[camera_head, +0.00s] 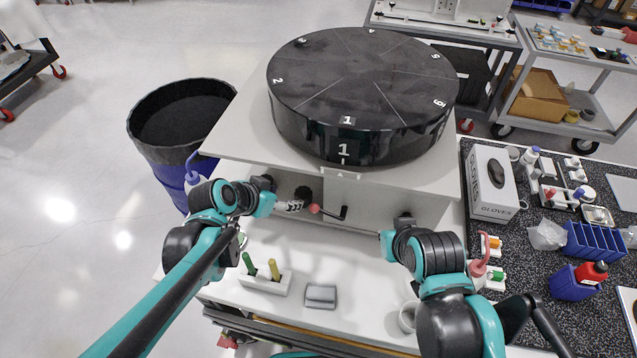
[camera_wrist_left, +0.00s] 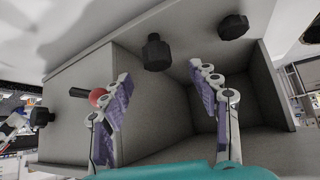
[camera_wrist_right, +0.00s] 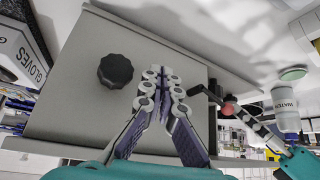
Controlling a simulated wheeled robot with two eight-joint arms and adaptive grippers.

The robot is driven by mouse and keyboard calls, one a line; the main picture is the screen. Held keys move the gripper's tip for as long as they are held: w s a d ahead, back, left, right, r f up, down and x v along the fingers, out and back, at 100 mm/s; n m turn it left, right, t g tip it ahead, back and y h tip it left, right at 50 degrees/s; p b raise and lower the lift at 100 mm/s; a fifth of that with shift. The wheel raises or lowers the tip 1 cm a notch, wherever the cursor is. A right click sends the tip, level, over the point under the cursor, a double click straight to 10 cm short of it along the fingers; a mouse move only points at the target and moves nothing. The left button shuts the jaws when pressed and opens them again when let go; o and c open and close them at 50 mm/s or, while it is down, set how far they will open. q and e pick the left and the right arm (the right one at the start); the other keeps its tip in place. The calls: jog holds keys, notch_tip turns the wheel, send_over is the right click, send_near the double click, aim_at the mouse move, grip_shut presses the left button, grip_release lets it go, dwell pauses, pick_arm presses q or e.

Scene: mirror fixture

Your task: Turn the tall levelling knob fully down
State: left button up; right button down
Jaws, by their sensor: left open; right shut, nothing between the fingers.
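Black lobed knobs sit on the grey fixture under the turntable. The one that stands out farthest, on a thick stem, shows in the left wrist view (camera_wrist_left: 156,52) and looks like the tall knob; it is the dark knob in the head view (camera_head: 302,193). A flatter knob (camera_wrist_left: 233,26) is to its right, another (camera_wrist_left: 40,117) at far left. My left gripper (camera_wrist_left: 163,74) is open, its fingertips on either side below the tall knob in the picture, not touching it. My right gripper (camera_wrist_right: 163,76) is shut and empty, beside a black knob (camera_wrist_right: 115,71).
A black crank with a red ball (camera_head: 314,208) is close to my left gripper. The round black turntable (camera_head: 362,90) overhangs the fixture. A block with two pegs (camera_head: 265,283) and a grey block (camera_head: 321,296) lie on the white bench. A bin (camera_head: 180,120) stands left.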

aim_at(302, 193)
pick_arm(q)
jog(key=shift+m+h, duration=0.4)
jog(key=shift+m, duration=0.1)
jog(key=b+x, duration=0.1)
jog(key=x, duration=0.5)
jog(key=b+x, duration=0.1)
jog(key=x, duration=0.2)
jog(key=shift+w+d+r+b, duration=0.2)
jog(key=shift+w+d+b, duration=0.15)
jog(key=shift+d, duration=0.1)
jog(key=c, duration=1.2)
